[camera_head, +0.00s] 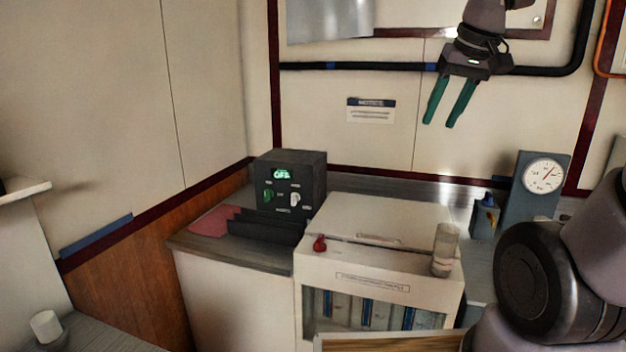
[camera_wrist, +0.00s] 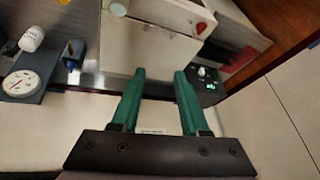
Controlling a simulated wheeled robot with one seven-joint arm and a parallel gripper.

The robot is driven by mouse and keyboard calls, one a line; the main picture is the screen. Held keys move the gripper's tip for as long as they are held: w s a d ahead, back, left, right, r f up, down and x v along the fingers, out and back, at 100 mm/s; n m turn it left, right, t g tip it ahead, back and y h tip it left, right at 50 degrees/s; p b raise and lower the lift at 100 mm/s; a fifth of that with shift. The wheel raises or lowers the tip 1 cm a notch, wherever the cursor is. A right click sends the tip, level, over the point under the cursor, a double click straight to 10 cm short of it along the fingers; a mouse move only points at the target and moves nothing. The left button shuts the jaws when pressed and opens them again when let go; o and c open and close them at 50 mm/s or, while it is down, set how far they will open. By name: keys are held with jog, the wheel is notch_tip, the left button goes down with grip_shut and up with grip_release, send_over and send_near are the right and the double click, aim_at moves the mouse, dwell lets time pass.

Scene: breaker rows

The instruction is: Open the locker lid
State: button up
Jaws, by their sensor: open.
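The pale locker box (camera_head: 378,262) stands on the counter in the middle of the head view. Its flat white lid (camera_head: 380,217) lies on top and looks closed. A red knob (camera_head: 319,243) sits at the front left of the top, and a pale cylinder (camera_head: 446,250) stands at the front right. My gripper (camera_head: 439,123) is open and empty, with green fingers pointing down, well above and behind the box. In the wrist view the open fingers (camera_wrist: 160,74) show in front of the lid (camera_wrist: 145,50), and the red knob (camera_wrist: 201,28) is partly visible.
A dark control box (camera_head: 290,180) with a green display and a black file rack (camera_head: 266,227) stand left of the locker. A gauge (camera_head: 544,174) stands at the right. A dark pipe (camera_head: 350,66) runs along the wall near my gripper. The air above the lid is clear.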

jog(key=s+m+t, duration=0.2)
jog(key=s+m, duration=0.2)
jog(key=s, duration=0.1)
jog(key=n+g+h, duration=0.2)
jog(key=n+g, duration=0.3)
jog(key=n, duration=1.4)
send_over(370, 237)
jog(key=s, duration=0.2)
notch_tip(370, 237, down, 26)
jog(key=f, duration=0.3)
jog(key=w+f, duration=0.1)
jog(key=f, duration=0.2)
jog(key=w+f, duration=0.1)
jog(key=f, duration=0.2)
grip_shut()
